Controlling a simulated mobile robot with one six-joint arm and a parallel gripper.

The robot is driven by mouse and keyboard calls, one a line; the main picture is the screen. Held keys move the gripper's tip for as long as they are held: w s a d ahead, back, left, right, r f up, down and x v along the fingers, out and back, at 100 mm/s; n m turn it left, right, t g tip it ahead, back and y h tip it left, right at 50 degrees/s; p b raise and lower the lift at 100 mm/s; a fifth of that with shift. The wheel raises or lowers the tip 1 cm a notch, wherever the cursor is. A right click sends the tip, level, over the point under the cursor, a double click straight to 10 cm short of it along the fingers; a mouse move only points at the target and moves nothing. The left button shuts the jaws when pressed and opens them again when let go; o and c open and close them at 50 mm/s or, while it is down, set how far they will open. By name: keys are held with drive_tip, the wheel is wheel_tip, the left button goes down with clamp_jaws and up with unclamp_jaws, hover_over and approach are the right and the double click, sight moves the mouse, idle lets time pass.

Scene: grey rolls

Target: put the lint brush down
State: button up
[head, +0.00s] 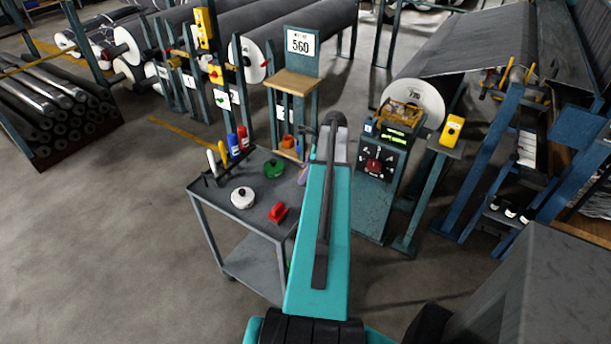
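My teal arm reaches away over the right part of a grey cart (206,192) and hides that part. I cannot make out a lint brush for certain. A small purple thing (303,176) peeks out at the left edge of my arm, near the cart's far right corner; most of it is hidden. I cannot tell whether it is held or lies on the cart.
The cart top also bears a white disc with a black knob (242,198), a red piece (278,212), a green round piece (273,168) and several bottles at the back. Its front middle is bare. A control post (372,190) stands to the right.

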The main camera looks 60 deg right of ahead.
drive_tip(key=shift+f+p, duration=0.45)
drive_tip(key=shift+f, duration=0.85)
drive_tip(key=shift+f, duration=0.15)
drive_tip(key=o, duration=1)
drive_tip(key=shift+c, duration=0.2)
drive_tip(key=shift+r, duration=0.25)
drive_tip(key=b+v, duration=0.3)
drive_tip(key=v, duration=0.8)
drive_tip(key=shift+s+r, duration=0.2)
drive_tip(key=shift+r, duration=0.2)
drive_tip(key=shift+r, duration=0.15)
